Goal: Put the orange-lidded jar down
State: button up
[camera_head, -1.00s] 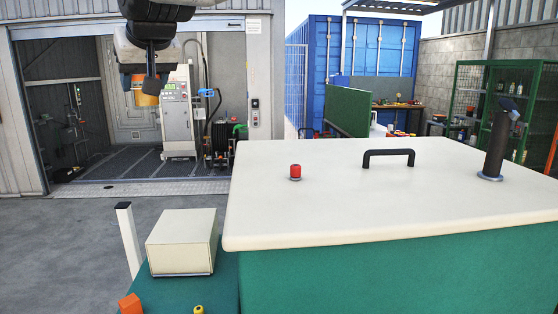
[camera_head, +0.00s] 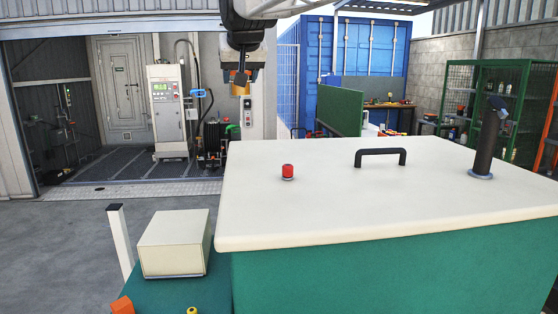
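My gripper (camera_head: 240,80) hangs at the top of the picture, left of centre, with its fingers pointing down. A small orange thing, which looks like the orange-lidded jar (camera_head: 241,90), shows at its fingertips. The gripper appears shut on it and holds it in the air. A dark finger in front covers part of the jar, and its lower part is hard to make out. No surface shows touching the jar from below.
Behind stands an open container bay with a grey dispenser cabinet (camera_head: 168,112) and a dark reel unit (camera_head: 212,140). A blue container (camera_head: 365,50), a workbench (camera_head: 392,106) with small items and a green mesh cage (camera_head: 490,105) stand farther right. The grey floor at left is clear.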

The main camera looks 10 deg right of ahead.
jog(key=w+d+m+h, duration=0.2)
jog(key=w+d, duration=0.1)
jog(key=d, duration=1)
jog(key=w+d+m+h, duration=0.2)
jog(key=w+d+m, duration=0.15)
jog(key=d, duration=0.85)
notch_tip(320, 180, down, 18)
jog(key=shift+f+n, duration=0.2)
jog(key=shift+n, duration=0.15)
jog(key=shift+w, duration=0.2)
jog(key=w, duration=0.5)
jog(key=w+d+f, duration=0.1)
jog(key=w, duration=0.9)
jog(key=shift+w+d+f, duration=0.25)
jog(key=shift+w+d, duration=0.1)
jog(key=shift+f, duration=1.75)
